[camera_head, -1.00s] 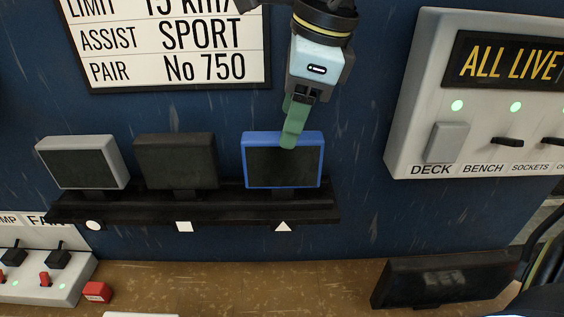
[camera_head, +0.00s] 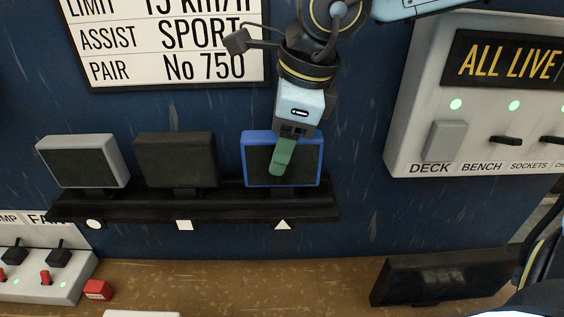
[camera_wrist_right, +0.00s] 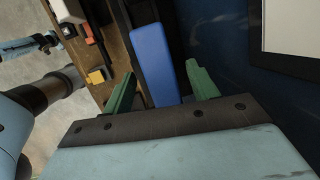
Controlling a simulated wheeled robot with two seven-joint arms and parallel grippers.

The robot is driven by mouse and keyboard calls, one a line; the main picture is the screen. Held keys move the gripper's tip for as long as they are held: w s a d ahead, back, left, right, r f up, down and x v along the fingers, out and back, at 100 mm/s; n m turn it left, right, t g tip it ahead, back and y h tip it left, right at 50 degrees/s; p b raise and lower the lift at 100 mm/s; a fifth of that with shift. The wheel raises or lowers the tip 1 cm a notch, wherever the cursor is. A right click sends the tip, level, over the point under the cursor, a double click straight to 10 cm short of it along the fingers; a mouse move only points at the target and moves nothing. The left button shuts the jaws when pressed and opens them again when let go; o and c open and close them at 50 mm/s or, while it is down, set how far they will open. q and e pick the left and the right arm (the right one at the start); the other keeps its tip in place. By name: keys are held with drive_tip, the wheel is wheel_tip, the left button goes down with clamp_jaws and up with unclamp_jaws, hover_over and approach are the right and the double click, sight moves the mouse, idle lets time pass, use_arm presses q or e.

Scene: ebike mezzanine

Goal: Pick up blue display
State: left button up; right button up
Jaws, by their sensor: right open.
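The blue display (camera_head: 254,158) stands upright on the black wall rack, above the triangle mark. It is at the right end of a row of displays. My right gripper (camera_head: 282,166) is in front of its dark screen in the head view and hides part of it. In the right wrist view the blue display (camera_wrist_right: 155,62) shows its top edge between the two green fingers of my right gripper (camera_wrist_right: 161,90). The fingers are open, one on each side, and I see no clear contact. My left gripper is not in view.
A grey display (camera_head: 82,162) and a black display (camera_head: 175,160) share the rack (camera_head: 120,208). A switch panel (camera_head: 410,100) is on the wall at right. A dark screen (camera_head: 440,278) stands on the brown bench (camera_head: 250,285) below.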

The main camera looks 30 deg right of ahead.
drive_tip(key=shift+f+b, duration=0.2)
drive_tip(key=shift+b, duration=0.2)
idle(0.4)
drive_tip(key=c, duration=1.2)
